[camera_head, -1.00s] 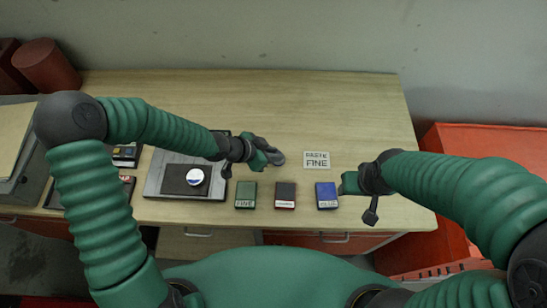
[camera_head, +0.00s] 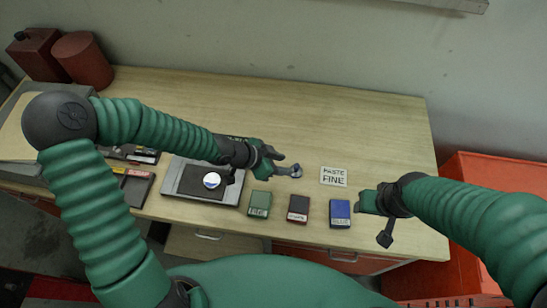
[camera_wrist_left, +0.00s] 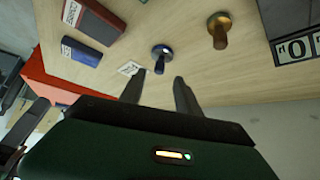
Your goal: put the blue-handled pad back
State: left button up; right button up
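The blue-handled pad (camera_wrist_left: 159,60) stands on the table just ahead of my left gripper in the left wrist view, with its handle toward the gap between the fingertips. My left gripper (camera_wrist_left: 158,84) is open there, and the fingers look apart from the handle. In the head view the pad (camera_head: 296,172) shows as a small dark round shape at the fingertips of my left gripper (camera_head: 279,163), left of a white card (camera_head: 333,177) reading "PASTE FINE". My right gripper (camera_head: 367,200) is beside the blue box; its opening is not clear.
A green box (camera_head: 260,204), dark red box (camera_head: 298,209) and blue box (camera_head: 340,213) line the front edge. A grey plate (camera_head: 188,181) bears a dark block with a shiny disc. A brass-handled pad (camera_wrist_left: 219,30) and a black-and-white number sign (camera_wrist_left: 297,48) show in the wrist view.

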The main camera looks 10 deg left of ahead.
pick_arm(q)
jog(key=p+v, duration=0.2)
jog(key=v, duration=0.4)
jog(key=shift+s+a, duration=0.2)
jog(key=shift+a, duration=0.15)
pick_arm(e)
jog(key=v, duration=0.3)
jog(key=shift+w+a+r, duration=0.1)
jog(key=shift+w+a, duration=0.05)
jog(key=shift+w, duration=0.1)
